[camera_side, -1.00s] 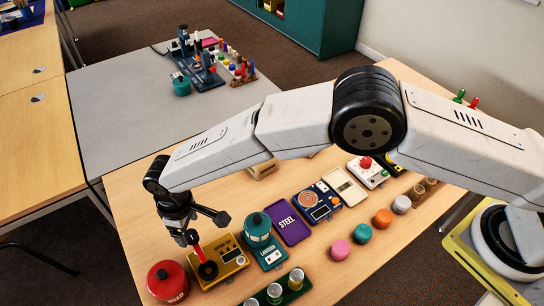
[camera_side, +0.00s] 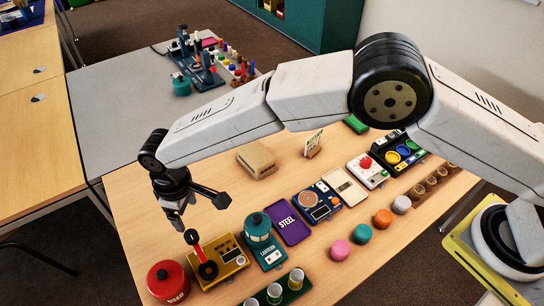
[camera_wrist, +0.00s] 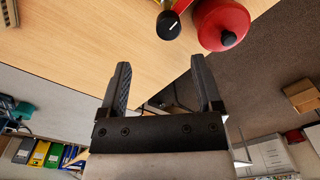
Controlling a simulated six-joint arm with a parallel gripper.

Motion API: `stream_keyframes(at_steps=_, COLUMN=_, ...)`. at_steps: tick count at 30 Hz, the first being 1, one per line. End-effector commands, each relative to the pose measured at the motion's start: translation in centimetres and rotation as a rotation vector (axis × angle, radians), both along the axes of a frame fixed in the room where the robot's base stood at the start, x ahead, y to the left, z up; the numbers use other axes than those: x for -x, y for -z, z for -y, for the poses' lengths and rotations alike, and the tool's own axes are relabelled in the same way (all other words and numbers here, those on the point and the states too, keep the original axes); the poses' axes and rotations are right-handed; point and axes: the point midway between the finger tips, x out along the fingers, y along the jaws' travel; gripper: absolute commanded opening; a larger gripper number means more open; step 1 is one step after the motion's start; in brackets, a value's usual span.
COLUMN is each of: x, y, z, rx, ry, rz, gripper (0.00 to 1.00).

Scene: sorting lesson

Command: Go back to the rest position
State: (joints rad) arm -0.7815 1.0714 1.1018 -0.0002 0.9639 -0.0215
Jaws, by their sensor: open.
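My gripper (camera_side: 176,218) is open and empty in the side view, above the left end of the wooden table (camera_side: 135,205). The fingertips are close above the red handle in the picture; I cannot tell the exact gap. In the wrist view the two dark fingers of my gripper (camera_wrist: 160,85) stand apart with nothing between them. The black knob (camera_wrist: 169,24) shows beyond them.
A red pot (camera_side: 167,281) stands left of the yellow device and also shows in the wrist view (camera_wrist: 221,22). A teal lantern (camera_side: 258,232), a purple STEEL case (camera_side: 287,222) and several panels line the table to the right. A beige box (camera_side: 257,160) stands behind. The table's back-left area is clear.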

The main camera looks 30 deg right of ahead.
Motion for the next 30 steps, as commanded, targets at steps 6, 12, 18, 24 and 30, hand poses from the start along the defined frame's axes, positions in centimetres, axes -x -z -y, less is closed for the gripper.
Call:
stream_keyframes(at_steps=6, x=-1.8, y=-2.0, z=4.5, rx=-0.015, ry=0.079, rz=0.016, gripper=0.83)
stream_keyframes(at_steps=12, x=-3.0, y=-4.3, z=10.8, rx=-0.033, ry=0.184, rz=0.039, gripper=0.83)
stream_keyframes(at_steps=18, x=-2.8, y=-6.3, z=17.4, rx=-0.050, ry=0.293, rz=0.068, gripper=0.83)
stream_keyframes(at_steps=24, x=-1.3, y=-8.0, z=23.9, rx=-0.064, ry=0.402, rz=0.095, gripper=0.83)
stream_keyframes(at_steps=30, x=1.5, y=-9.1, z=29.8, rx=-0.075, ry=0.510, rz=0.125, gripper=0.83)
